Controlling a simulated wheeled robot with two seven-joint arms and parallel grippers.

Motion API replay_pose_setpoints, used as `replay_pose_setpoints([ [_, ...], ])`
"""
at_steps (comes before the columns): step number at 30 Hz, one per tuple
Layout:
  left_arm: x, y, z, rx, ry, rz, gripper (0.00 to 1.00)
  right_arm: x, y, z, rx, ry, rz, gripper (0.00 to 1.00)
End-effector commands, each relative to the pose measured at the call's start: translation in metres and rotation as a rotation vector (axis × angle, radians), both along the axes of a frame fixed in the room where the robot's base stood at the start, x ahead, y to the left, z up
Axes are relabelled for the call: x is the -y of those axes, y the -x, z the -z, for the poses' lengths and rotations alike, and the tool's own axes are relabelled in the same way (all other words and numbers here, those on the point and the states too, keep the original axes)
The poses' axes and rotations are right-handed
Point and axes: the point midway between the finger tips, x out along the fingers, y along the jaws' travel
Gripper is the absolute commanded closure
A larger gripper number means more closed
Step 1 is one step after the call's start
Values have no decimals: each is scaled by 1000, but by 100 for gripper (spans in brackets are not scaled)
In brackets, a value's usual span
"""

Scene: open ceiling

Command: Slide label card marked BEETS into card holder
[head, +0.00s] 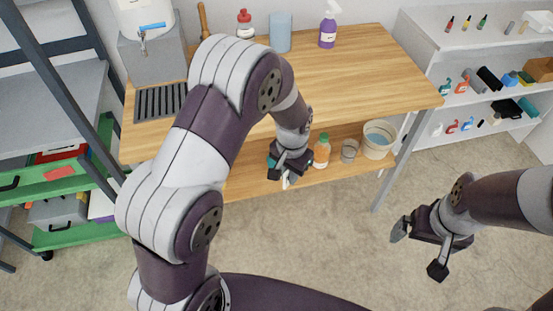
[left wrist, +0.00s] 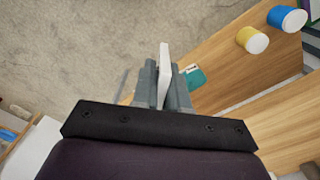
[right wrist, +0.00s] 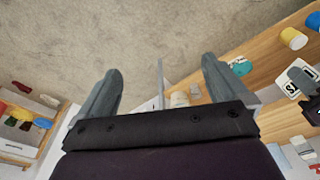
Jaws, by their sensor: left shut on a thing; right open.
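My left gripper (head: 287,176) is shut on a white card, held in front of the table's lower shelf. In the left wrist view the card (left wrist: 165,68) stands edge-on between the fingers. In the right wrist view the card's face (right wrist: 292,80) shows part of dark lettering, including an S; the rest is hidden. A teal thing (left wrist: 196,77) with a small white patch lies beyond the card on the shelf. I cannot make out a card holder for certain. My right gripper (head: 417,251) is open and empty above the floor at right, its fingers wide apart.
A white shelf unit (head: 470,60) stands at right. Floor in front is clear.

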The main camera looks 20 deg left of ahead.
Motion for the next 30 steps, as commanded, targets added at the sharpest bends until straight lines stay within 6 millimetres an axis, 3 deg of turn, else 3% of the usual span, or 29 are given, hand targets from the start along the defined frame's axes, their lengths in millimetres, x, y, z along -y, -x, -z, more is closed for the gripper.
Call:
replay_pose_setpoints([
  [3, 33, 9, -20, 1, 0, 165, 100, 0, 0, 0, 0, 0, 0, 0],
  [6, 54, 15, -32, 0, -1, 268, 100, 0, 0, 0, 0, 0, 0, 0],
  [12, 71, 19, -42, 0, 0, 360, 100, 1, 7, 9, -39, 0, 4, 0],
  [14, 72, 20, -43, -1, 0, 364, 100, 2, 19, 26, -110, 4, 5, 0],
  [16, 71, 19, -43, -1, 0, 363, 100, 8, 29, 58, -187, 26, -43, 0],
  [19, 71, 19, -43, -1, 0, 362, 100, 8, 5, 118, -80, 34, -233, 0],
  [21, 71, 19, -43, -1, 0, 361, 100, -8, -16, 151, 71, -12, -384, 0],
  [24, 71, 19, -43, -1, 0, 361, 100, -49, -36, 178, 316, -142, -563, 0],
  [27, 71, 19, -43, -1, 0, 360, 100, -96, -45, 174, 586, -311, -682, 0],
  [30, 71, 19, -43, -1, 0, 360, 100, -132, -48, 145, 850, -474, -736, 0],
])
